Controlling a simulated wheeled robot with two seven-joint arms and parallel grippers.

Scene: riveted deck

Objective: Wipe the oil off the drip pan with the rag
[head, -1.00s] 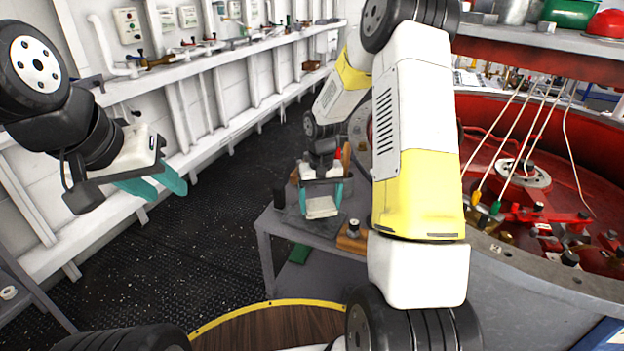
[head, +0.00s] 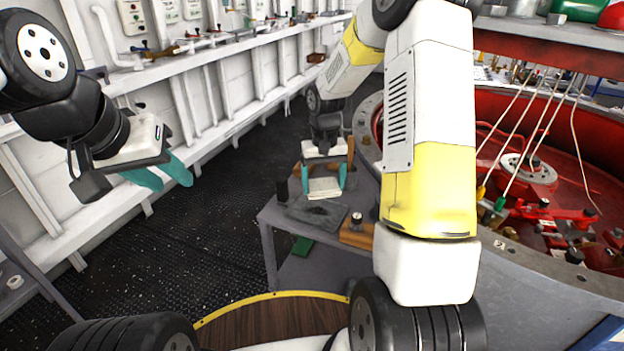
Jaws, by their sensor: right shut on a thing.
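The drip pan (head: 298,212) is a flat dark grey tray on the grey bench, with a darker patch near its middle that looks like oil. The rag (head: 324,188) is a pale folded cloth. My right gripper (head: 324,178) points down with its teal fingers on either side of the rag and is shut on it. The rag is at the far side of the pan; I cannot tell whether it touches the pan. My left gripper (head: 160,174) is empty, with its fingers apart, at the left, well away from the bench.
A large red-lined round housing (head: 515,250) stands to the right. Dark floor lies open at the left.

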